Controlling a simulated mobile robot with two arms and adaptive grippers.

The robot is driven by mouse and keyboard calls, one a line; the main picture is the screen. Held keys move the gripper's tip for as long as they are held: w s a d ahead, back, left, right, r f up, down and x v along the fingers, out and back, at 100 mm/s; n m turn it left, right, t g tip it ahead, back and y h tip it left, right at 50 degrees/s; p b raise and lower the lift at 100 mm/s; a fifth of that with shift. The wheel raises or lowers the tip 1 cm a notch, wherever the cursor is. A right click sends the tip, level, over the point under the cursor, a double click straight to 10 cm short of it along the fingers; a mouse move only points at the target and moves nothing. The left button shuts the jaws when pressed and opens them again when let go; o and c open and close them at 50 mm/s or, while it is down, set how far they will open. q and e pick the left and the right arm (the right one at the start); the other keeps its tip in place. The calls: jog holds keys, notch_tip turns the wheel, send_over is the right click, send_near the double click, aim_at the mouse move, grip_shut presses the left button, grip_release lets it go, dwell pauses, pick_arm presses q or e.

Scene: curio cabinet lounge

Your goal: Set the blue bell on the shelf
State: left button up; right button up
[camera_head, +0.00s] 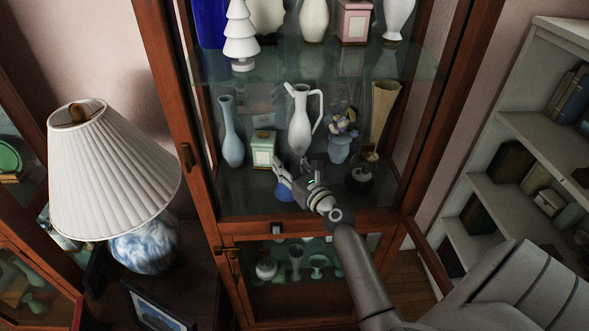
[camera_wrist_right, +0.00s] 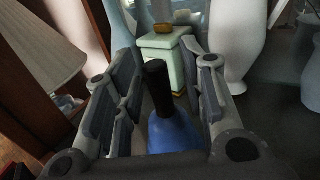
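The blue bell (camera_head: 285,192) is at the front of the cabinet's lower glass shelf (camera_head: 240,200) and looks to be standing on it. Its black handle and blue body show in the right wrist view (camera_wrist_right: 175,133). My right gripper (camera_head: 293,172) reaches into the cabinet at the bell. In the wrist view its fingers (camera_wrist_right: 169,65) stand apart on either side of the handle, with gaps visible on both sides. The gripper hides part of the bell in the head view, and its contact with the shelf is not clear. My left gripper is not in view.
Behind the bell are a green-and-white box (camera_head: 263,150), a blue vase (camera_head: 230,132) and a white pitcher (camera_head: 301,125). A flower vase (camera_head: 340,150) and a dark jar (camera_head: 361,180) stand to the right. The cabinet's left post (camera_head: 190,150) is close by.

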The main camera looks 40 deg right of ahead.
jog(key=s+b, duration=0.2)
jog(key=s, duration=1)
jog(key=shift+a+r, duration=0.15)
jog(key=shift+a, duration=0.3)
